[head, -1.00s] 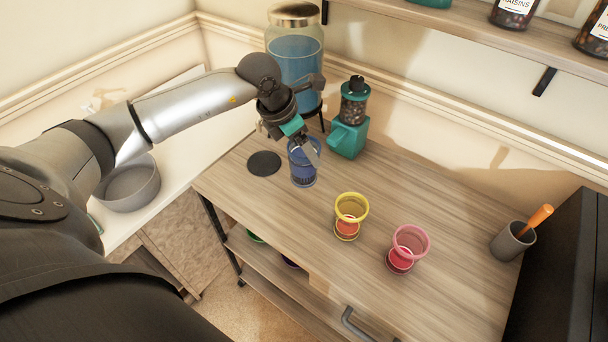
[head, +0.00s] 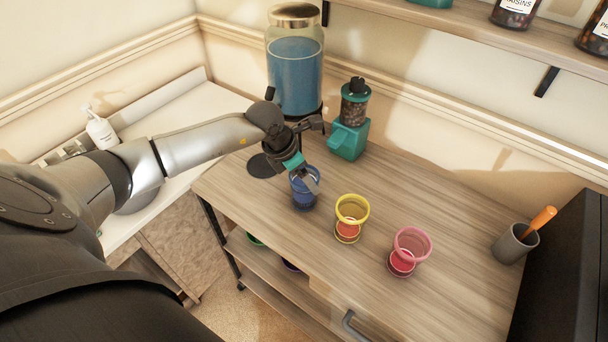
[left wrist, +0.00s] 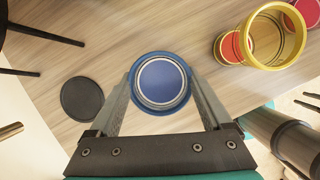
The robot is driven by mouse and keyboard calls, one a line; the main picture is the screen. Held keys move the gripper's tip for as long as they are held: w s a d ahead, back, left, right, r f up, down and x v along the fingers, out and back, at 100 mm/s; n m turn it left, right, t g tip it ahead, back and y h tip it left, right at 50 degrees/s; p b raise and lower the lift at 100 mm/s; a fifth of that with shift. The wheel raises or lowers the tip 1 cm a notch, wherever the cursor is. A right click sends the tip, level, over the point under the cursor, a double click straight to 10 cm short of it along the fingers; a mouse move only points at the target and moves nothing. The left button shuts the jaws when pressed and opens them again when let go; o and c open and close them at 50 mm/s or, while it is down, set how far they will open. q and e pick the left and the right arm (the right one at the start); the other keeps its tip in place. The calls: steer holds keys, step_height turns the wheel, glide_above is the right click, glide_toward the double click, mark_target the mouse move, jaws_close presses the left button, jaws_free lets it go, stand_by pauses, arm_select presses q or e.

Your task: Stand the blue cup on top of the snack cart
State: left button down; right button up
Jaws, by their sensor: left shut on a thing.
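The blue cup (head: 304,197) is upright at the left part of the wooden top of the snack cart (head: 370,282). I cannot tell whether its base touches the top. My left gripper (head: 304,179) is shut on it, with one finger on each side near the rim. In the left wrist view I look down into the blue cup (left wrist: 160,82) between the two fingers. My right gripper is not in view.
A yellow cup (head: 350,208) and a pink cup (head: 412,242) stand to the right. A black disc (head: 262,165), a teal dispenser (head: 348,140) and a blue-filled jar (head: 295,75) are behind. A grey holder (head: 513,243) stands far right.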

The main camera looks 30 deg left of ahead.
arm_select(q)
jaws_free()
steer(key=p+v, duration=0.1)
steer(key=v, duration=1.1)
steer(key=shift+r, duration=0.1)
